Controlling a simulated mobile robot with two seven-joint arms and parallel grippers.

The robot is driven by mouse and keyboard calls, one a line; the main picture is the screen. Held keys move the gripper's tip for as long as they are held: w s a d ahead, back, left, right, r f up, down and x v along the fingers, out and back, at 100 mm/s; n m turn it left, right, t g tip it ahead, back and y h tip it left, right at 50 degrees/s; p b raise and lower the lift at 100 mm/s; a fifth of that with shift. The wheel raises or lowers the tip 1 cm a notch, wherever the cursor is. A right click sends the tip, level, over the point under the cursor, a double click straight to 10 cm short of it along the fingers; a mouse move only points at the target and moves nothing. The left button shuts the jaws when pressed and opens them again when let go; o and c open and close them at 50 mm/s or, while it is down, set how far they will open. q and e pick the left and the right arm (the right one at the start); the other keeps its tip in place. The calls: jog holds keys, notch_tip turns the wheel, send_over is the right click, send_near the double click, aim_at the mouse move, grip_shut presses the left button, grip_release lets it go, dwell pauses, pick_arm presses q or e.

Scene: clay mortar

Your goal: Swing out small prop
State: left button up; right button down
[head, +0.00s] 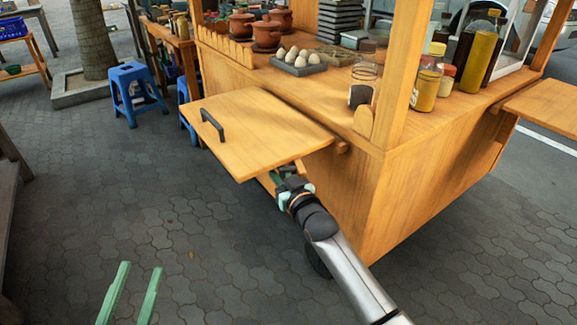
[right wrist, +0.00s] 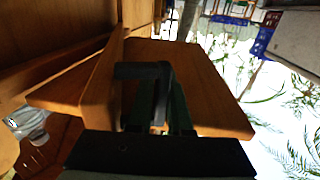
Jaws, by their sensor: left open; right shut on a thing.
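The raised wooden flap (head: 255,130) with a black handle stands out from the cart's side in the head view. My right gripper (head: 284,182) is under the flap's near edge, close to the cart's side. In the right wrist view, its green fingers (right wrist: 166,95) are shut on a dark bracket-like handle (right wrist: 140,71) in front of a wooden board (right wrist: 208,85). I take this board to be the small prop, but its full shape is hidden. In the head view the flap and my gripper hide most of it. My left gripper (head: 140,267) is open and empty over the paving.
The cart's counter (head: 315,85) holds clay pots, a tray of eggs (head: 299,62), jars and bottles (head: 426,86). Another wooden flap (head: 548,105) juts out at right. A blue stool (head: 135,88) stands beyond the flap. The paving at left is clear.

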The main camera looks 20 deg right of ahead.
pick_arm(q)
jog(key=shift+d+f, duration=0.1)
jog(key=shift+f, duration=0.1)
pick_arm(e)
jog(key=shift+w+a+r, duration=0.1)
jog(key=shift+a+r, duration=0.1)
jog(key=shift+a, duration=0.2)
jog(key=c, duration=0.9)
grip_release()
jog(key=shift+d+f, duration=0.15)
jog(key=shift+f, duration=0.05)
pick_arm(q)
jog(key=shift+r, duration=0.1)
jog(key=s+f+n+g+y+p, duration=0.3)
jog(key=f+g, duration=0.5)
jog(key=f, duration=1)
jog(key=shift+s+a+f, duration=0.3)
jog(key=shift+s+f, duration=0.05)
jog(key=shift+s, duration=0.1)
pick_arm(e)
jog(key=v, duration=1.2)
jog(key=shift+s, duration=0.3)
